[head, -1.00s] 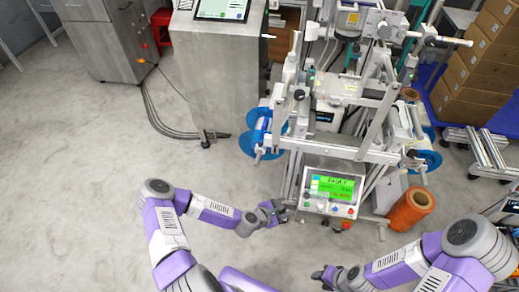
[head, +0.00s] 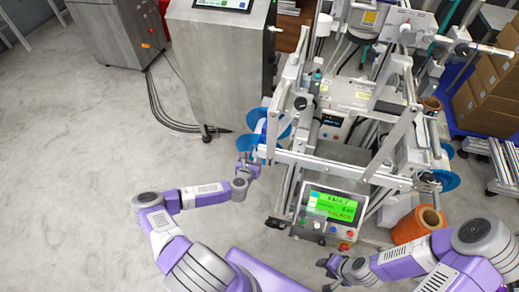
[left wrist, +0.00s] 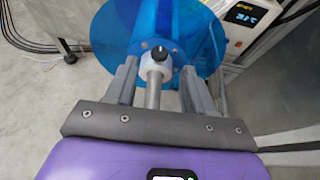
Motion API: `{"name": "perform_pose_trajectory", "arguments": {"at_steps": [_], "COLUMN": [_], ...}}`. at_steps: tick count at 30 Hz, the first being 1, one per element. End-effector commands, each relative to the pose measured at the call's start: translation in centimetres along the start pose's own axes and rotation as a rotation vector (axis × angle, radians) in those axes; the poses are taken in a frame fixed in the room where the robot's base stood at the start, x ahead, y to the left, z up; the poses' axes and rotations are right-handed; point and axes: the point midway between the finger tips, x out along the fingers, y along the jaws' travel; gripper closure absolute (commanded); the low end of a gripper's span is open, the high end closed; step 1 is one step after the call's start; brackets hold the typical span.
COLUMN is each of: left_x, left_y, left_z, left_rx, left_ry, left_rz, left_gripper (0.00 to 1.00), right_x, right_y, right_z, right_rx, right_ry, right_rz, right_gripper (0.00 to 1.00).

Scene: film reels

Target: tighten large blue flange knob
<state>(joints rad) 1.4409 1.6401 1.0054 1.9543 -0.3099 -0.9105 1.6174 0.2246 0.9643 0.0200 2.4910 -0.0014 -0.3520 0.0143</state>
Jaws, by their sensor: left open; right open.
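The large blue flange (head: 280,123) is a disc on the left side of the machine. A small black knob (left wrist: 158,48) sits on a white collar (left wrist: 152,66) on the steel shaft. My left gripper (head: 247,166) is in front of the flange. In the left wrist view its open fingers (left wrist: 160,75) straddle the shaft and collar, apart from them. My right gripper (head: 332,272) is open and empty, low in front of the machine.
A control box (head: 334,211) with a green screen reading FAULT stands at the machine's front. An orange roll (head: 418,224) and another blue flange (head: 444,180) are at the right. A steel cabinet (head: 215,60) stands behind left. The floor (head: 90,170) at left is clear.

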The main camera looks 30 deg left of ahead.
Motion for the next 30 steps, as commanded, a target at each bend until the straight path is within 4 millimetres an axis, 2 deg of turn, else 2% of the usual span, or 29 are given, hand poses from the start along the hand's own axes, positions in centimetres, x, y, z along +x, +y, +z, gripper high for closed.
{"name": "perform_pose_trajectory", "arguments": {"at_steps": [3,9,14,21,30], "left_x": [2.2,4.8,5.5,5.5,5.5], "left_y": [-0.1,-0.1,-0.1,-0.1,-0.1], "left_z": [-0.3,-0.2,-0.1,0.0,0.0], "left_rx": [0.003,0.002,0.002,0.002,0.002], "left_ry": [0.000,0.000,0.000,0.001,0.001], "left_rz": [-0.001,-0.002,-0.002,-0.002,-0.002], "left_gripper": [0.47,0.47,0.47,0.47,0.93], "right_x": [1.0,1.8,1.9,1.9,1.9], "right_y": [0.4,0.7,0.8,0.7,0.7], "right_z": [0.0,-0.1,-0.1,-0.1,-0.1], "right_rx": [0.000,0.000,0.000,0.000,0.000], "right_ry": [-0.001,0.000,0.000,0.000,0.000], "right_rz": [0.000,0.000,0.000,0.000,0.000], "right_gripper": [0.57,0.57,0.57,0.57,0.57]}}
